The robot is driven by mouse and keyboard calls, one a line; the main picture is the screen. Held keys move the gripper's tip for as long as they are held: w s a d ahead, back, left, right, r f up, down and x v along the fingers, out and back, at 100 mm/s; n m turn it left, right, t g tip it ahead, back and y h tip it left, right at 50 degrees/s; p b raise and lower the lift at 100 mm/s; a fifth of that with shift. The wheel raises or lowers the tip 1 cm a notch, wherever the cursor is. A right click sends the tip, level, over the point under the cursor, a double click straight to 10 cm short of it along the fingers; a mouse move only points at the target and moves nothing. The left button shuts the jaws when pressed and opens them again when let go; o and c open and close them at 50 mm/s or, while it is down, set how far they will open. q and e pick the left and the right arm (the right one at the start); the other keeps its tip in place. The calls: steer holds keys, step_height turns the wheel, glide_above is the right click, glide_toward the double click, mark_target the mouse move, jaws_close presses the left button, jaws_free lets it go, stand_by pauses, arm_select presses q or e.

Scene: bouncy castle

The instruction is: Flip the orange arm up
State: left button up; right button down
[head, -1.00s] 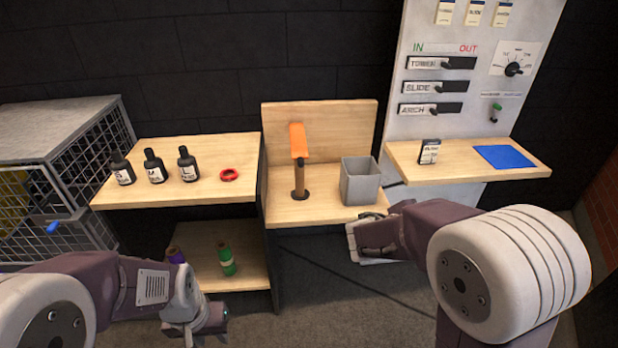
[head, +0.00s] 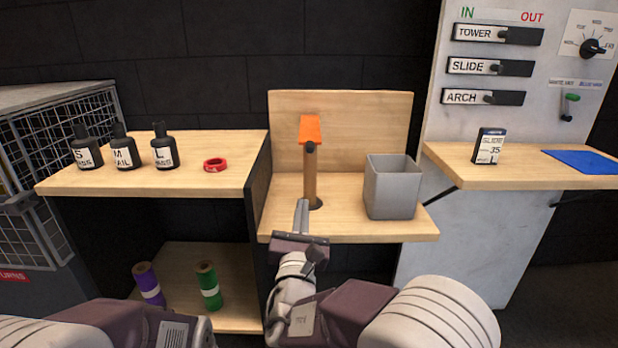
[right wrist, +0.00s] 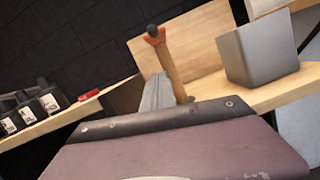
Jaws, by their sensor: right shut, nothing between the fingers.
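The orange arm (head: 310,128) sits at the top of a brown post (head: 310,180) on the low wooden shelf. In the head view it shows above a dark knob; its exact tilt is hard to tell. In the right wrist view only a little of the orange arm (right wrist: 155,40) shows around the knob, with the post (right wrist: 171,72) below. My right gripper (head: 301,207) is shut and empty, in front of the post's foot and slightly left, below the orange arm. Its fingers (right wrist: 157,94) look close to the post; contact is unclear. My left gripper is out of view.
A grey square bin (head: 392,188) stands right of the post. A wooden backboard (head: 365,115) rises behind. The left shelf holds dark bottles and a red ring (head: 215,165). A switch panel (head: 440,200) with a ledge stands at the right.

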steer(key=shift+r, duration=0.1)
steer(key=w+d+r+b, duration=0.1)
steer(key=w+r, duration=0.5)
steer(key=w, duration=0.3)
steer(key=shift+w+d+r+b, duration=0.2)
steer(key=shift+w+b, duration=0.1)
steer(key=shift+b, duration=0.1)
